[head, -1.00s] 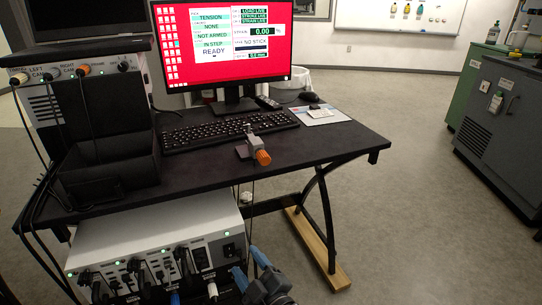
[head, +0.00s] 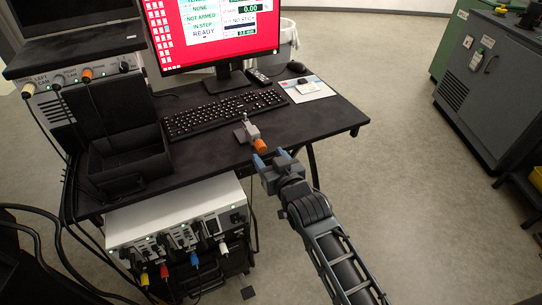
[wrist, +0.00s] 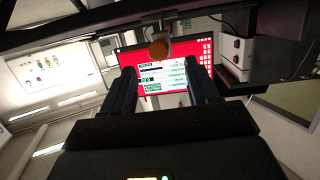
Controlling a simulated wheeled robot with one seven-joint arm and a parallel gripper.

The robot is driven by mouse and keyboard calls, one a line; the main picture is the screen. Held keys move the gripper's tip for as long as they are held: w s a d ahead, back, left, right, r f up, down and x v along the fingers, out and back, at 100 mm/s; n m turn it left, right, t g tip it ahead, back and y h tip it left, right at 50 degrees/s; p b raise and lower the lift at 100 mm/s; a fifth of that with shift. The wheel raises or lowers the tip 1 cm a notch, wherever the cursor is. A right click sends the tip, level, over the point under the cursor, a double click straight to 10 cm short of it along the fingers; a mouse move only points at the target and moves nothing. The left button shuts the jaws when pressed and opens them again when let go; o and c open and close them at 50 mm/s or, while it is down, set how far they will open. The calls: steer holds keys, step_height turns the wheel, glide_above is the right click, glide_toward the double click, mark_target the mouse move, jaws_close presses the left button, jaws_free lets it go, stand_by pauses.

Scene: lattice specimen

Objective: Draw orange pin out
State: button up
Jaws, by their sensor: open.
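The orange pin (head: 260,144) has a ribbed orange knob that sticks out of a small grey metal block (head: 247,132) at the front edge of the black desk. The knob (wrist: 159,49) also shows in the wrist view, past and between my fingertips, near the top. My gripper (head: 272,160) is open and empty, just in front of and below the knob, with its blue-tipped fingers pointing toward the desk edge. The fingers (wrist: 160,68) do not appear to touch the knob. The pin's shaft is hidden inside the block.
A grey box with cables (head: 180,225) sits below. Floor to the right is open.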

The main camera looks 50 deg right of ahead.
mark_target(262, 148)
steer(key=x, duration=0.6)
steer(key=shift+w+d, duration=0.1)
steer(key=shift+w, duration=0.15)
steer(key=c, duration=1)
steer(key=shift+c, duration=0.2)
